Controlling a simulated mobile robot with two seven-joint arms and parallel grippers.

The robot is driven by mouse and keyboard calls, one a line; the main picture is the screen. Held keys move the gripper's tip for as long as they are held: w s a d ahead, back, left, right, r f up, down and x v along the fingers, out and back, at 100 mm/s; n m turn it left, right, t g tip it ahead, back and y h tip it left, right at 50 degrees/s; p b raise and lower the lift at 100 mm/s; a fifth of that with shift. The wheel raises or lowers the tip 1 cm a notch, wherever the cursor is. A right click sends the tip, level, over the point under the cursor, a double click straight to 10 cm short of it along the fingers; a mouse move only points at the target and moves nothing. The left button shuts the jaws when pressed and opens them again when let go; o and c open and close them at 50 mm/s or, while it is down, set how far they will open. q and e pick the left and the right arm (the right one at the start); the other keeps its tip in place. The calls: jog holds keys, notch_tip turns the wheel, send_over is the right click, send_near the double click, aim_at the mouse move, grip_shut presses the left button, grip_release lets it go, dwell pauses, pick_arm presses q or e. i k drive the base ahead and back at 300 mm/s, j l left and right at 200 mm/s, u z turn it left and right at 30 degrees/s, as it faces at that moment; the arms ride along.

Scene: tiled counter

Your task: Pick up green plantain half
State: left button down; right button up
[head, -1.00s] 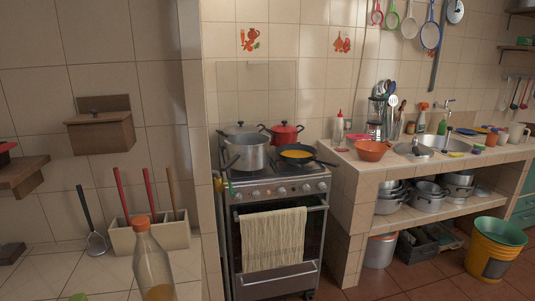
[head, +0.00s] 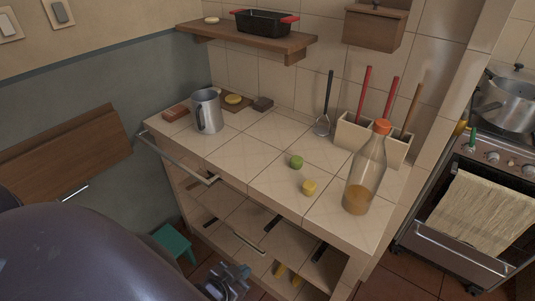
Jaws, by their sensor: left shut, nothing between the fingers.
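A small green rounded piece (head: 296,162), which may be the green plantain half, lies on the tiled counter (head: 262,182) near its middle. It looks round from here, so its cut side cannot be made out. A small yellow piece (head: 309,187) lies just in front of it, apart from it. My left gripper (head: 236,277) is low at the bottom of the head view, below and in front of the counter edge, well apart from the green piece. It is shut and empty. My right gripper is not in view.
A bottle with an orange cap (head: 366,175) stands right of the yellow piece. Behind it is a utensil holder (head: 372,139). A metal pitcher (head: 207,111) stands at the left. A rail (head: 175,160) runs along the front edge. The counter around the green piece is clear.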

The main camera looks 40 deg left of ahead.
aim_at(296, 162)
jog(key=u, duration=0.9)
jog(key=z, duration=1.6)
jog(key=u, duration=1.5)
